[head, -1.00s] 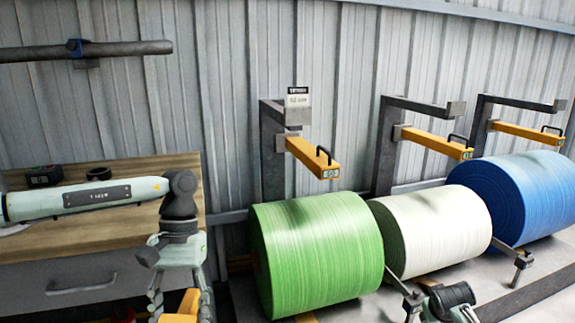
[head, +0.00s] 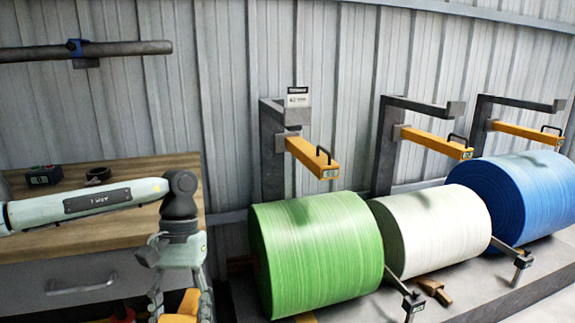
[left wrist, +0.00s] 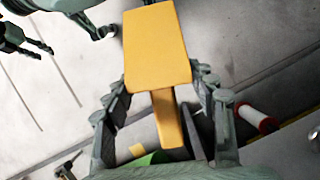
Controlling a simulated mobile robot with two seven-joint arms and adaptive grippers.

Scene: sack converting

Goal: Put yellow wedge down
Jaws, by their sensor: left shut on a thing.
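The yellow wedge (left wrist: 157,45) fills the upper middle of the left wrist view, with a narrower yellow part (left wrist: 167,118) running down from it between the fingers. My left gripper (left wrist: 161,92) is shut on it, one finger on each side. In the head view my left gripper (head: 180,306) is at the bottom edge, in front of the workbench, and only the top of the wedge (head: 189,302) shows between its fingers. The wedge's underside is hidden. Part of what looks like my right gripper (left wrist: 25,42) shows at the upper left of the left wrist view; its finger opening is unclear.
A green roll (head: 315,255), a white roll (head: 435,230) and a blue roll (head: 530,195) lie right of my left gripper. A brown piece (head: 434,290) lies before the white roll. The workbench (head: 130,170) is at left. A red-and-white spool (left wrist: 255,118) lies on the floor.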

